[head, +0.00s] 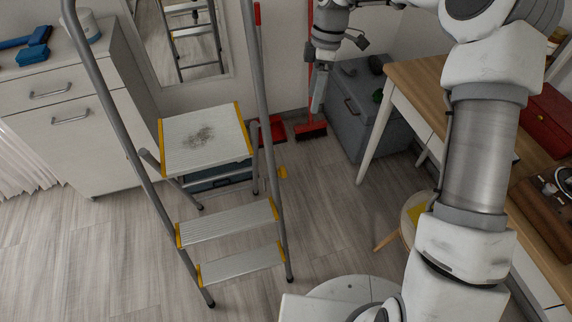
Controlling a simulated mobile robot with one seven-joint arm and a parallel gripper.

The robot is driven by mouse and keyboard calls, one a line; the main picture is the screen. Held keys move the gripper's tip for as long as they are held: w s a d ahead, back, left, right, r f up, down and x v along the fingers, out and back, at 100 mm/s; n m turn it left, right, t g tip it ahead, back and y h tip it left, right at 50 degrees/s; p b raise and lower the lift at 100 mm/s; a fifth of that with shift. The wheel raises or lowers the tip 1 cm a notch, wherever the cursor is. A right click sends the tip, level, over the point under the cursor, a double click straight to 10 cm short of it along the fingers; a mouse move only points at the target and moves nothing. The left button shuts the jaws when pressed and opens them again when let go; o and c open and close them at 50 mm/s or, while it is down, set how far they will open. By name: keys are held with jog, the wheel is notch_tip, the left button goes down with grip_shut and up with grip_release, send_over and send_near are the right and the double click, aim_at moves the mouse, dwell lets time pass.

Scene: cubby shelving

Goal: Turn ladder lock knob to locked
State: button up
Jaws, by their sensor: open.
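A grey step ladder with yellow-edged treads (228,222) stands unfolded on the floor left of centre. Its worn top platform (203,138) has a dark stain.
A red broom (311,130) and red dustpan (272,130) stand by the back wall. A grey chest (362,115) and wooden desk (425,75) are on the right, with a stool (412,215) below. White drawers (75,120) stand left. Floor between ladder and desk is clear.

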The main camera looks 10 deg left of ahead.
jog(key=w+a+f+n+g+y+b, duration=0.1)
jog(key=w+f+n, duration=0.1)
jog(key=f, duration=0.4)
jog(key=w+a+f+n+g+y+b, duration=0.1)
jog(key=a+f+b, duration=0.1)
jog(key=f, duration=0.5)
jog(key=b+x, duration=0.1)
jog(key=x, duration=0.4)
jog(key=b+x, duration=0.1)
jog(key=x, duration=0.5)
jog(key=b+x, duration=0.1)
jog(key=x, duration=0.4)
jog(key=shift+s+d+f, duration=0.1)
jog(key=shift+d+f, duration=0.15)
jog(key=shift+f, duration=0.1)
jog(key=shift+c, duration=0.2)
grip_shut()
